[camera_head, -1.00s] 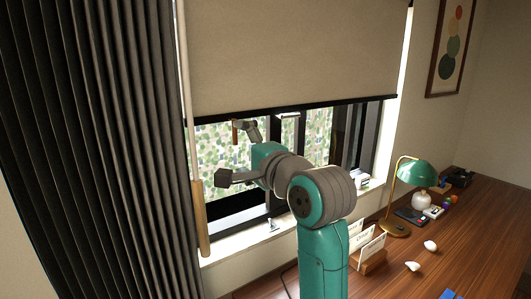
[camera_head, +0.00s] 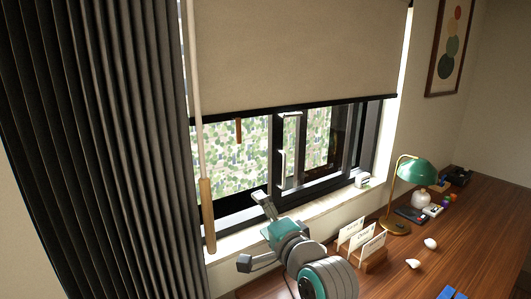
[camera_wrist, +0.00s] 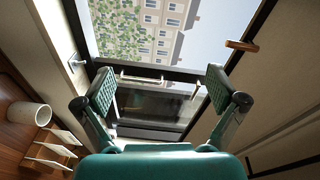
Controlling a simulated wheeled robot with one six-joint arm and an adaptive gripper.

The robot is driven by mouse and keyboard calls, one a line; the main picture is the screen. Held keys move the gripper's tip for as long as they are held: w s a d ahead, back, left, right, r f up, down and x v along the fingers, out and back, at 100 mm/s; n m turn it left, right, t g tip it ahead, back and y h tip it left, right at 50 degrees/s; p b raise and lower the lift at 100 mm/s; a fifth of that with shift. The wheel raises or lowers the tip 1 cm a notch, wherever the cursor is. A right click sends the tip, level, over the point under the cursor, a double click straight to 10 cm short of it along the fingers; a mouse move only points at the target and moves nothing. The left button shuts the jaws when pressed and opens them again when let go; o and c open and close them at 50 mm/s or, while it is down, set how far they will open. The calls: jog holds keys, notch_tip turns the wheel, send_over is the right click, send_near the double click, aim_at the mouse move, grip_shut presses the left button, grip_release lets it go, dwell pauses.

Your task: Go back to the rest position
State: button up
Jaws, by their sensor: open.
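My gripper (camera_head: 263,200) is low in front of the window, near the sill, in the head view. In the wrist view its two green-padded fingers (camera_wrist: 160,88) are spread wide with nothing between them. Behind them is the dark-framed window (camera_wrist: 155,106) with a light handle bar (camera_wrist: 140,76). A brown pull tab (camera_head: 238,131) hangs at the lower edge of the beige roller blind (camera_head: 295,55); it also shows at the upper right of the wrist view (camera_wrist: 242,46). The gripper is apart from it.
A wooden-handled rod (camera_head: 207,215) hangs beside the dark curtain (camera_head: 100,150). The wooden desk (camera_head: 470,230) at right bears a green lamp (camera_head: 416,172), a card holder (camera_head: 373,260), two white pieces and small items. Free space lies above my arm before the blind.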

jog(key=s+d+f+n+h, duration=0.1)
jog(key=s+d+f, duration=0.2)
jog(key=f, duration=0.5)
jog(key=s+d+f+h, duration=0.1)
jog(key=s+d+f, duration=0.25)
jog(key=f, duration=0.45)
jog(key=s+d+f+n+h, duration=0.2)
jog(key=s+d+f, duration=0.2)
jog(key=s+f, duration=0.45)
jog(key=s+d+f+n+h, duration=0.2)
jog(key=s+d+f, duration=0.3)
jog(key=s, duration=0.7)
jog(key=s+d+n+h, duration=0.1)
jog(key=s+n, duration=0.1)
jog(key=s, duration=1)
jog(key=s+d+n+h, duration=0.1)
jog(key=s+d+n, duration=0.1)
jog(key=s, duration=1.1)
jog(key=shift+d+r+n+g, duration=0.3)
jog(key=shift+n+g, duration=0.1)
jog(key=shift+n, duration=0.4)
